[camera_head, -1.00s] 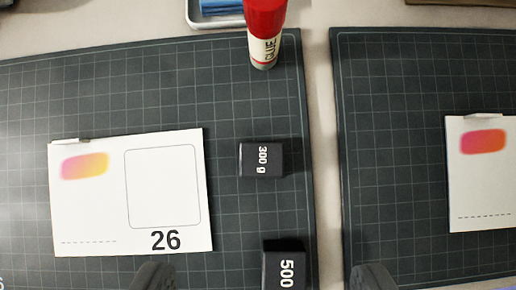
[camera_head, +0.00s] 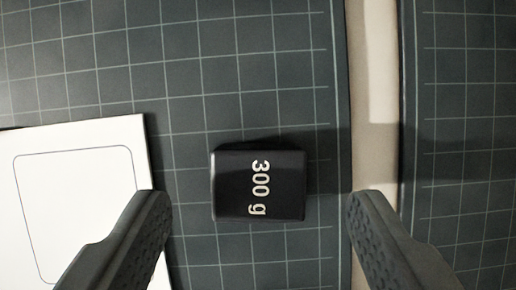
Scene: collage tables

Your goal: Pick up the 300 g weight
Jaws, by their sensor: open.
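The 300 g weight (camera_head: 230,186) is a small black block with "300 g" printed in white on its top, reading sideways. It lies on the dark green gridded cutting mat (camera_head: 215,60), near the mat's right edge. My gripper (camera_head: 259,205) is open, with one dark finger on each side of the weight in the picture. The fingers appear apart from it, with mat showing between each finger and the block. Nothing is held.
A white card (camera_head: 75,185) with a rounded outline lies left of the weight, partly behind my left finger. A pale strip of table (camera_head: 374,120) separates this mat from a second gridded mat (camera_head: 465,120) on the right.

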